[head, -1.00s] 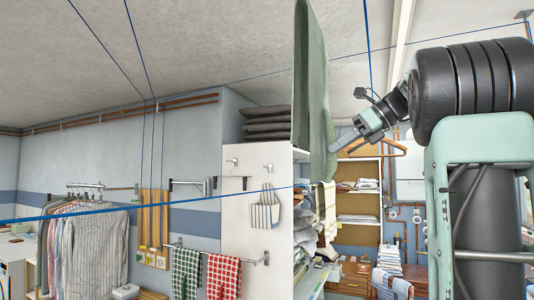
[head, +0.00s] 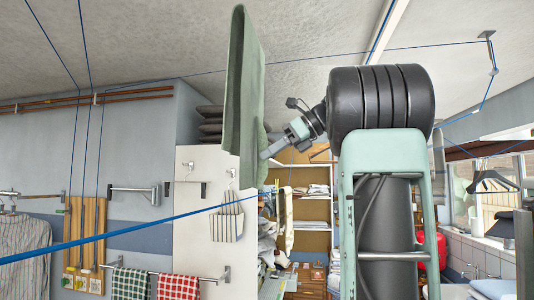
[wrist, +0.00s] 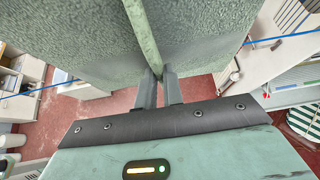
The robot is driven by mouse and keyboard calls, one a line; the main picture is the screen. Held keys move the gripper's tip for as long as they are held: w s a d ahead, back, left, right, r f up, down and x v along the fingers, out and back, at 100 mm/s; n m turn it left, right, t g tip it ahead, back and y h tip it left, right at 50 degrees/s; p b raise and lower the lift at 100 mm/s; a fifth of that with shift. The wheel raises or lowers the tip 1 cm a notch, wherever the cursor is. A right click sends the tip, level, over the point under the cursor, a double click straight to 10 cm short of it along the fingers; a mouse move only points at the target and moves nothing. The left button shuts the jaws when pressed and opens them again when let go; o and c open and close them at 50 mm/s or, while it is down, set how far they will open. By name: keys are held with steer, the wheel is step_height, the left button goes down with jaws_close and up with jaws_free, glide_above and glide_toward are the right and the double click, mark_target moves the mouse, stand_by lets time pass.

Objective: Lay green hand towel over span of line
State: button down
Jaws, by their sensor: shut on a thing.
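The green hand towel (head: 243,95) hangs as a tall, narrow sheet left of my arm in the head view. My gripper (head: 266,153) is shut on its right side, low down. In the wrist view my gripper (wrist: 160,80) pinches the green towel (wrist: 90,35) at a pale edge or fold, and the cloth spreads to both sides. The blue line (head: 110,232) slants up across the head view and passes out of sight near the towel. A blue line also shows either side of the cloth in the wrist view (wrist: 285,38). I cannot tell whether towel and line touch.
A rail holds a green checked towel (head: 130,284) and a red checked towel (head: 179,287). A white panel (head: 200,265) with hooks stands behind the green towel. More blue cords (head: 330,58) run overhead. A striped shirt (head: 25,245) hangs at left; a hanger (head: 492,180) is by the window.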

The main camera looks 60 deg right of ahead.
mark_target(256, 151)
steer(key=shift+w+a, duration=0.35)
steer(key=shift+w, duration=0.5)
steer(key=shift+w+a, duration=0.4)
steer(key=shift+w, duration=0.5)
steer(key=shift+w+a, duration=0.35)
steer(key=shift+w, duration=0.5)
steer(key=shift+w+f+b, duration=0.15)
steer(key=shift+f+b, duration=0.15)
steer(key=shift+f, duration=0.15)
step_height(256, 151, down, 45)
steer(key=b, duration=2.8)
steer(key=shift+f, duration=0.35)
steer(key=c, duration=1.5)
jaws_free()
